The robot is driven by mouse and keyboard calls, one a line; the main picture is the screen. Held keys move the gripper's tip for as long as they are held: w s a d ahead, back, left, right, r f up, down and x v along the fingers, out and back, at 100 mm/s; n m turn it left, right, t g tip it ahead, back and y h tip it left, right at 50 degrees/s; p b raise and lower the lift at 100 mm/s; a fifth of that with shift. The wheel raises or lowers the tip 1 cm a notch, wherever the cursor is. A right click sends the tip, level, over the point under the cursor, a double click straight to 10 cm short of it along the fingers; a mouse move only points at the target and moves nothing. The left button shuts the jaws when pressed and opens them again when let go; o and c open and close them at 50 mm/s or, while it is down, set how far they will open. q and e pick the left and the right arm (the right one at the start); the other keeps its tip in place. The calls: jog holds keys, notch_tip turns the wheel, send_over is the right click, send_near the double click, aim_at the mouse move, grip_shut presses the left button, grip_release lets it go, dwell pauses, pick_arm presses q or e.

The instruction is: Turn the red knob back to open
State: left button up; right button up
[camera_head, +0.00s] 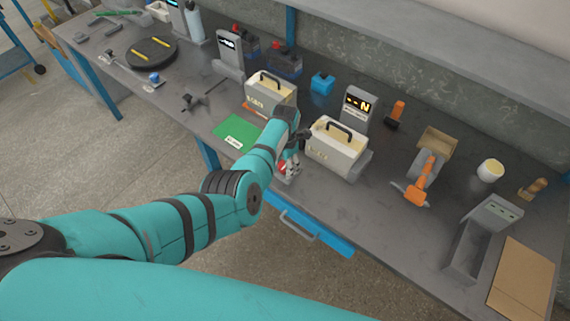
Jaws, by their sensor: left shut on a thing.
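The red knob (282,167) shows as a small red patch near the front edge of the bench, low beside the cream box with the black handle. My left gripper (287,170) reaches down from the end of the teal arm and is shut on the red knob. The gripper and wrist cover most of the knob, so its turn position cannot be told. My right gripper is not in view.
A cream box (336,150) stands just right of the gripper, and another cream box (270,92) stands behind it. A green mat (235,133) lies to the left. A blue drawer (308,226) with a handle is below the bench edge. An orange tool (420,185) lies right.

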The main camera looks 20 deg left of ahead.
pick_arm(q)
jog(key=shift+w+r, duration=0.1)
jog(key=shift+w, duration=0.05)
jog(key=o, duration=1.2)
jog(key=shift+c, duration=0.2)
notch_tip(320, 180, up, 12)
